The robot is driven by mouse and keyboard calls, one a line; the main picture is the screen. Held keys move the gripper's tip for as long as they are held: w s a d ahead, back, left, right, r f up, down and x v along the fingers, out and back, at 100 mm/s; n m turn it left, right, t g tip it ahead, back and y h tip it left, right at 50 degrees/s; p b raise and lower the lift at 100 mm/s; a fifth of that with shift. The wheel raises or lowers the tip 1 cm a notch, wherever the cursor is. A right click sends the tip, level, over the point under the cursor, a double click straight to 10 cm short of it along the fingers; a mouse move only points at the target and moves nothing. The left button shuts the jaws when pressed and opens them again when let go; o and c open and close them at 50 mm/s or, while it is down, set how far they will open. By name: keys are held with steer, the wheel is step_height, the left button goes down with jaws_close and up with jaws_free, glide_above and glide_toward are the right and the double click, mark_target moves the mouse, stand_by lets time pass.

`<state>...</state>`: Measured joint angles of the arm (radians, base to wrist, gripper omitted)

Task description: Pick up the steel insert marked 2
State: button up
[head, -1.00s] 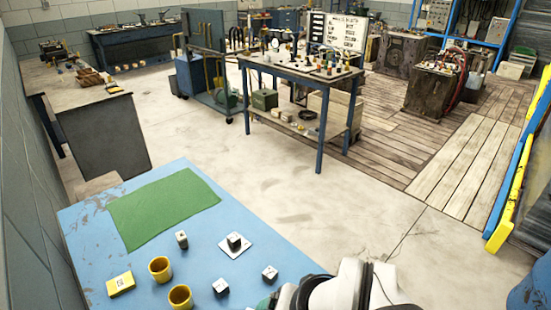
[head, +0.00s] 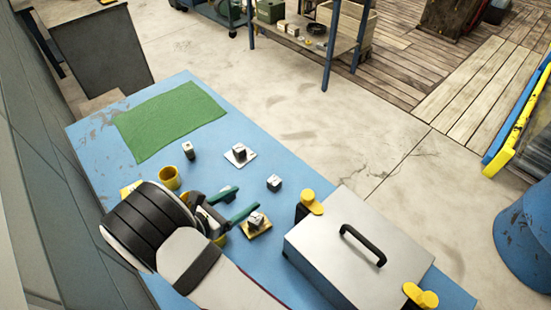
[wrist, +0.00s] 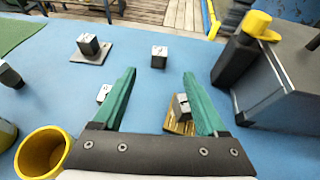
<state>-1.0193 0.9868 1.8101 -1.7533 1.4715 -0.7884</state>
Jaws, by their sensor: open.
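Several small steel inserts with dark marks stand on the blue table; I cannot read the marks surely. One insert (head: 274,182) stands free, just beyond my fingertips; it is the insert (wrist: 159,58) ahead of the finger gap in the wrist view. Another (head: 239,152) sits on a pale plate, and one (head: 189,150) stands near the green mat. One (head: 256,220) sits on a brass-coloured plate beside the right finger. A pale insert (wrist: 103,95) is partly hidden by the left finger. My gripper (head: 246,200) is open and empty, its green fingers above the table.
A grey lidded box (head: 345,250) with a black handle and yellow knobs stands at the right. Yellow cups, one of them (head: 170,178) beyond my wrist, stand at the left. The green mat (head: 170,118) lies bare at the far end of the blue table (head: 105,150).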

mark_target(275, 180)
steer(key=x, duration=1.5)
steer(key=shift+w+d+f, duration=0.1)
steer(key=shift+f, duration=0.1)
jaws_close()
